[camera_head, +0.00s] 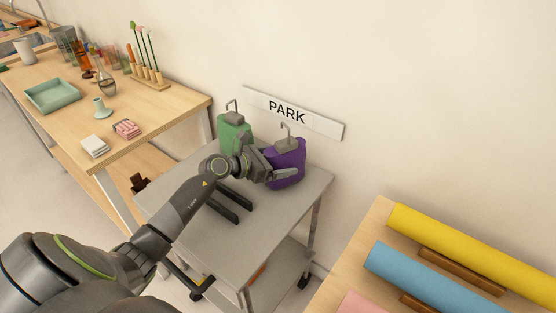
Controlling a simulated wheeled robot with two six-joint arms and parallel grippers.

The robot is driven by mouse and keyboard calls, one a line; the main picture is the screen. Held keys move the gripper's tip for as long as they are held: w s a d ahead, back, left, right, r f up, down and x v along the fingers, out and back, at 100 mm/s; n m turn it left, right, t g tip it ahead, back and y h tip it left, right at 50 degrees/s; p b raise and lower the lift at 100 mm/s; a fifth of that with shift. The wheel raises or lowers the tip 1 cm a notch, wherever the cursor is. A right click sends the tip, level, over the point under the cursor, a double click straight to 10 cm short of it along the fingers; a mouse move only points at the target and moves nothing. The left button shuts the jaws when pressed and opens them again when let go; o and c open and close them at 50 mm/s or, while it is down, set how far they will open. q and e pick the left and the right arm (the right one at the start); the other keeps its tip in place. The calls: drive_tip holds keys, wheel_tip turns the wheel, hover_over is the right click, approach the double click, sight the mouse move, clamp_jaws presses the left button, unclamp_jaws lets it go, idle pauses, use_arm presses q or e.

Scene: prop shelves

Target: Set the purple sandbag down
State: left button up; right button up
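The purple sandbag (291,152) is at the back right of the grey cart's top (275,212), close to the wall, with a grey loop handle above it. My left gripper (285,174) is at the left front side of the purple sandbag and overlaps its body. The fingers are small and partly lost against the bag, so I cannot tell whether they are closed on it. The bag looks upright; its underside is near the cart top, and contact is unclear. My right gripper cannot be made out.
A green sandbag (234,132) stands just left of the purple one. Two black bars (229,204) lie on the cart top. A PARK sign (292,113) is on the wall behind. The cart's front right is clear. A table with yellow (470,250) and blue rolls (425,280) stands right.

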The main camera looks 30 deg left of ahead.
use_arm(q)
drive_tip(key=shift+s+a, duration=0.25)
drive_tip(key=b+v, duration=0.1)
drive_tip(key=v, duration=1)
drive_tip(key=shift+r, duration=0.15)
drive_tip(key=shift+s+a, duration=0.1)
drive_tip(key=shift+s, duration=0.05)
